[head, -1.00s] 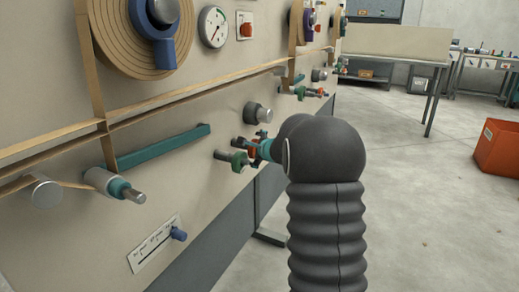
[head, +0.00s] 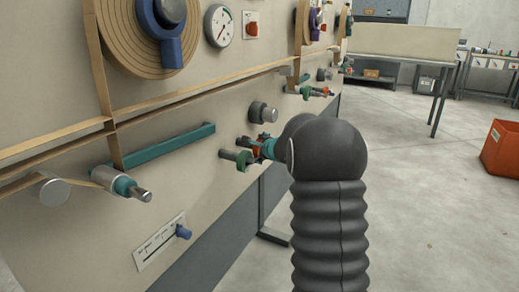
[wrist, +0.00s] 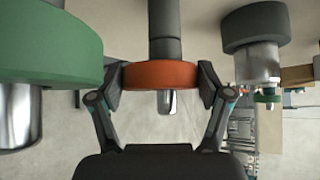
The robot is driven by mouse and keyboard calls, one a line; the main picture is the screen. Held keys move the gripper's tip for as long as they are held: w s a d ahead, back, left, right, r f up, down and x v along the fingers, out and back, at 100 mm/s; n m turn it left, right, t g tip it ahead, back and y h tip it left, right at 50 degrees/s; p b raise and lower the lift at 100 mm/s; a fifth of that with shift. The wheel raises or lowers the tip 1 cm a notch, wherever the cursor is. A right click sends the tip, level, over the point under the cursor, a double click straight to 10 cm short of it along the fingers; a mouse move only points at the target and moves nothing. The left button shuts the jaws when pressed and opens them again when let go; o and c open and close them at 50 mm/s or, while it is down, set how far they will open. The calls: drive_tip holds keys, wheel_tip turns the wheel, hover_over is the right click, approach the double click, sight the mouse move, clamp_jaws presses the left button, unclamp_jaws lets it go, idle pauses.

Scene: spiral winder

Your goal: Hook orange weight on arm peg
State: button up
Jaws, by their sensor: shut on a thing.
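The orange weight (wrist: 160,75) is a thick disc between the two fingers of my gripper (wrist: 162,84) in the wrist view. A dark shaft shows above it and a silver tip below, so it seems to sit around a peg. My gripper is shut on its sides. In the head view the orange weight (head: 259,147) is partly covered by my gripper. The green weight (head: 243,160) is beside it on a peg, large at left in the wrist view (wrist: 45,48). The teal arm (head: 170,145) slopes across the panel, with a roller and silver peg (head: 140,195) near its lower end.
A dark round knob (head: 262,112) sticks out just above my gripper and is close on the right in the wrist view (wrist: 257,27). A tan web (head: 60,145) crosses the panel. A slider plate (head: 158,242) is lower down. Open floor (head: 420,200) lies right.

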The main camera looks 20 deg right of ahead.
drive_tip(key=shift+r, duration=0.1)
drive_tip(key=shift+c, duration=1.3)
drive_tip(key=shift+b, duration=0.6)
drive_tip(key=shift+b, duration=0.4)
drive_tip(key=shift+r, duration=0.1)
drive_tip(key=shift+s+d+r+b, duration=0.1)
drive_tip(key=shift+r+b, duration=0.15)
drive_tip(key=shift+b, duration=0.05)
drive_tip(key=s+d+r+p, duration=0.1)
drive_tip(key=s+d, duration=0.9)
drive_tip(key=s, duration=0.2)
drive_tip(key=shift+s, duration=0.4)
